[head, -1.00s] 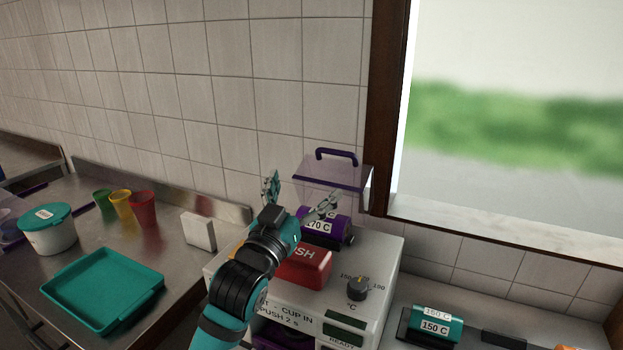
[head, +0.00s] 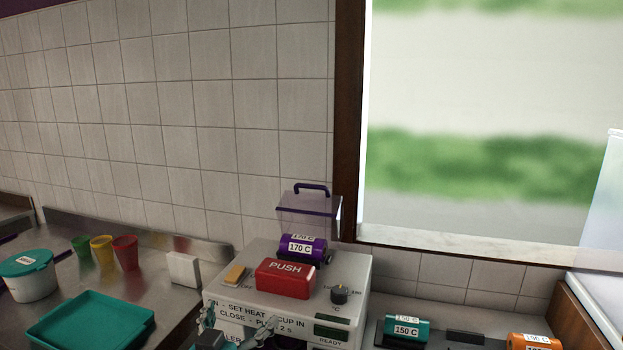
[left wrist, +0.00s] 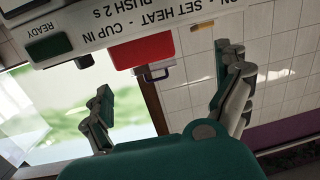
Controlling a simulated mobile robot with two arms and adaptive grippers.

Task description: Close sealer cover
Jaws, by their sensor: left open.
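The sealer (head: 225,293) is a pale box on the counter. Its clear, purple-edged cover (head: 292,202) stands raised at the back, with a purple handle (head: 311,187) on top. A purple roll marked 170 C (head: 301,247) sits below the cover, behind the red PUSH button (head: 285,279). My left gripper (head: 238,328) is open and empty, low in front of the sealer and apart from the cover; the bottom edge cuts it off. The left wrist view shows the open fingers (left wrist: 164,75) and the red button (left wrist: 142,50) upside down. My right gripper is not in view.
A dial (head: 339,294) and a yellow switch (head: 236,275) flank the button. Teal (head: 407,328) and orange (head: 533,341) rolls lie to the right. Cups (head: 125,253), a lidded tub (head: 32,283) and a teal tray (head: 90,320) stand left. A tiled wall is behind.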

